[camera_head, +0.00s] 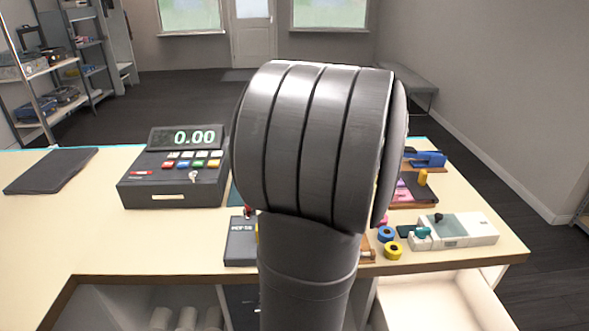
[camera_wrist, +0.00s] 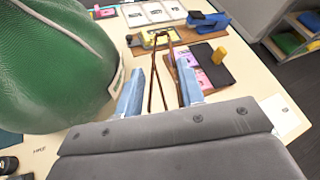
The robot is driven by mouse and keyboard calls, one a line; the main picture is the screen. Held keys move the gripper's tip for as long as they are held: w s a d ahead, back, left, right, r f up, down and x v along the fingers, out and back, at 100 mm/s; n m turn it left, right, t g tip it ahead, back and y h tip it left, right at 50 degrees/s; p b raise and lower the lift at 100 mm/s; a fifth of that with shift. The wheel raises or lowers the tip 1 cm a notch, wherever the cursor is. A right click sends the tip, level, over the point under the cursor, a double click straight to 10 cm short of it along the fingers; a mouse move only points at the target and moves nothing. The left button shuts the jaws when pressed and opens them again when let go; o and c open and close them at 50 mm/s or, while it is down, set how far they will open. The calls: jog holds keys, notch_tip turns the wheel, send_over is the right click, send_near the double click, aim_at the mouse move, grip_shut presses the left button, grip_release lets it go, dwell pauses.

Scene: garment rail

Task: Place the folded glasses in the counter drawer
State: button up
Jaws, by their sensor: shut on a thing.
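The folded glasses (camera_wrist: 153,84), with a thin brown frame, stand between the two pale blue fingers of my gripper (camera_wrist: 161,68) in the wrist view. My gripper is shut on them, above the counter. In the head view my arm hides the gripper and the glasses. The counter drawer (camera_head: 436,304) appears as an open, pale, empty-looking box below the counter's front edge at the lower right. Part of it is cut off by the picture's bottom edge.
A large green bag (camera_wrist: 50,65) stands close left of the gripper. The counter (camera_head: 75,220) holds a cash register (camera_head: 172,172), a dark folder (camera_head: 50,170), a card box (camera_head: 241,242), tape rolls (camera_head: 392,250), a white device (camera_head: 470,230) and a blue stapler (camera_wrist: 208,22).

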jog(key=s+d+f+m+h, duration=0.1)
jog(key=s+d+f, duration=0.1)
jog(key=d+f, duration=0.4)
jog(key=w+a+f, duration=0.2)
jog(key=w+a, duration=0.1)
jog(key=w+a+f, duration=0.5)
jog(key=w+f, duration=0.1)
jog(key=shift+w+a, duration=0.1)
jog(key=shift+a, duration=0.3)
jog(key=shift+f, duration=1.95)
jog(key=o, duration=0.8)
jog(key=shift+f, duration=0.15)
jog(key=shift+c, duration=0.2)
